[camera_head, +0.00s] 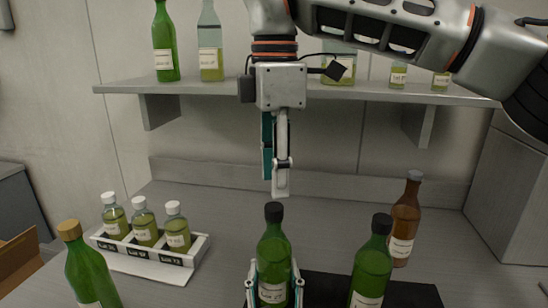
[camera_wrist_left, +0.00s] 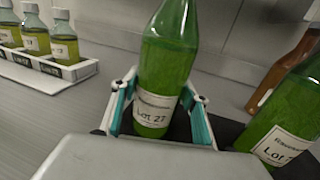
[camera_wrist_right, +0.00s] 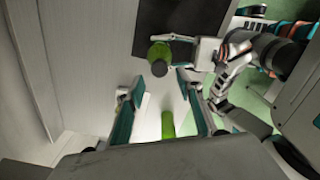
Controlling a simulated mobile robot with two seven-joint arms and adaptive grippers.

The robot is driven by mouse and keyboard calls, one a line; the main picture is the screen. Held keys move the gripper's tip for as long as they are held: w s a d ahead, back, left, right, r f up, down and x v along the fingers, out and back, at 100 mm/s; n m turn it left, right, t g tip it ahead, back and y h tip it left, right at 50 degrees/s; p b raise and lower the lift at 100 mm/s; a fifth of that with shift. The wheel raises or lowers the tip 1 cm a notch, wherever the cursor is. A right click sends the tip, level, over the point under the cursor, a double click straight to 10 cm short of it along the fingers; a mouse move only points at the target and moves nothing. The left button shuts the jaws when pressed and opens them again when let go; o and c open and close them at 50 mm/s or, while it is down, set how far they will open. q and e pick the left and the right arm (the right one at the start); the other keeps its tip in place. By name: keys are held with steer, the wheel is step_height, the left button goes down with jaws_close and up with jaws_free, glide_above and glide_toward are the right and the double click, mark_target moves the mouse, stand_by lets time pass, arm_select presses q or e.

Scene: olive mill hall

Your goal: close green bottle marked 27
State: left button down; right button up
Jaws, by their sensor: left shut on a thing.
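A green bottle (camera_head: 273,255) with a black cap (camera_head: 273,212) on its neck stands upright at the front centre. In the left wrist view the same bottle (camera_wrist_left: 163,70) carries a label reading Lot 27. My left gripper (camera_head: 274,275) is shut on its body, one finger on each side. My right gripper (camera_head: 277,185) points down just above the cap, apart from it. In the right wrist view its fingers (camera_wrist_right: 158,88) are spread with a gap, and the dark cap (camera_wrist_right: 159,67) shows beyond them. A green shape between the fingers there is unclear.
Another black-capped green bottle (camera_head: 371,265) stands close on the right, with a brown bottle (camera_head: 404,222) behind it. A cork-topped green bottle (camera_head: 90,272) is front left. A white rack (camera_head: 145,266) holds small bottles. The shelf (camera_head: 220,87) above carries more bottles.

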steer(key=n, duration=0.5)
steer(key=shift+r+n, duration=0.2)
steer(key=shift+n, duration=0.1)
steer(key=n, duration=0.3)
steer(key=shift+r, duration=0.1)
steer(key=n, duration=0.5)
steer(key=shift+r+n, duration=0.15)
steer(key=shift+n, duration=0.15)
steer(key=n, duration=0.3)
steer(key=shift+r, duration=0.1)
steer(key=n, duration=0.5)
steer(key=shift+r+n, duration=0.2)
steer(key=shift+n, duration=0.1)
steer(key=n, duration=0.3)
steer(key=shift+r+n, duration=0.1)
steer(key=shift+n, duration=0.2)
steer(key=n, duration=0.5)
steer(key=shift+r, duration=0.15)
steer(key=n, duration=0.3)
steer(key=shift+r+n, duration=0.15)
steer(key=shift+n, duration=0.25)
